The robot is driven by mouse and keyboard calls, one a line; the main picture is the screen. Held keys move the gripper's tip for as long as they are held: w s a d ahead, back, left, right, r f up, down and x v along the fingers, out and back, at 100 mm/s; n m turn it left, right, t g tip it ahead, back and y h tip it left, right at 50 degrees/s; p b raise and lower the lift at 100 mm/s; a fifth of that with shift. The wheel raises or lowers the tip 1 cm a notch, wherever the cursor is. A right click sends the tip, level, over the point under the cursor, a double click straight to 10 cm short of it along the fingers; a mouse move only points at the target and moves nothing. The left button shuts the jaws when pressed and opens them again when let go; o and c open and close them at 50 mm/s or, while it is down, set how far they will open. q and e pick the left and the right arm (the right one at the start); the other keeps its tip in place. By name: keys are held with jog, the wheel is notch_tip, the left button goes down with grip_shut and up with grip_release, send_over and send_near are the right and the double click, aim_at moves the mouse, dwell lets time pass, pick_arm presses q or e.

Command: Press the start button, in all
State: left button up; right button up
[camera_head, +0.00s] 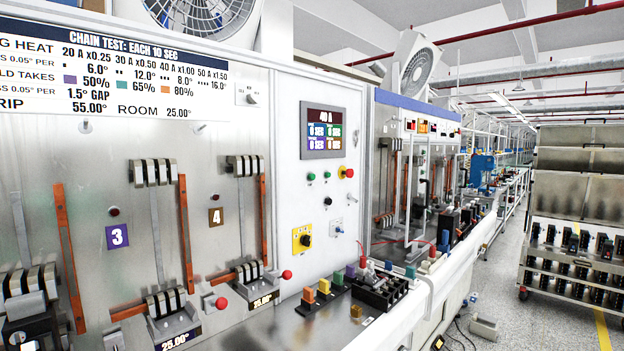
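Two small green buttons, a left one (311,177) and a right one (327,175), sit on the white control panel (290,130) just below its display. No label readable here tells which is the start button. The display (324,131) reads "40 A" on top, with coloured tiles below that seem to read "0 SEC". Neither of my grippers is in view, and nothing covers the buttons.
A row of coloured blocks (324,286) and a black breaker (380,287) stand on the bench in front. Red-knobbed levers (221,303) stick out at left. A cart (575,200) stands across the aisle.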

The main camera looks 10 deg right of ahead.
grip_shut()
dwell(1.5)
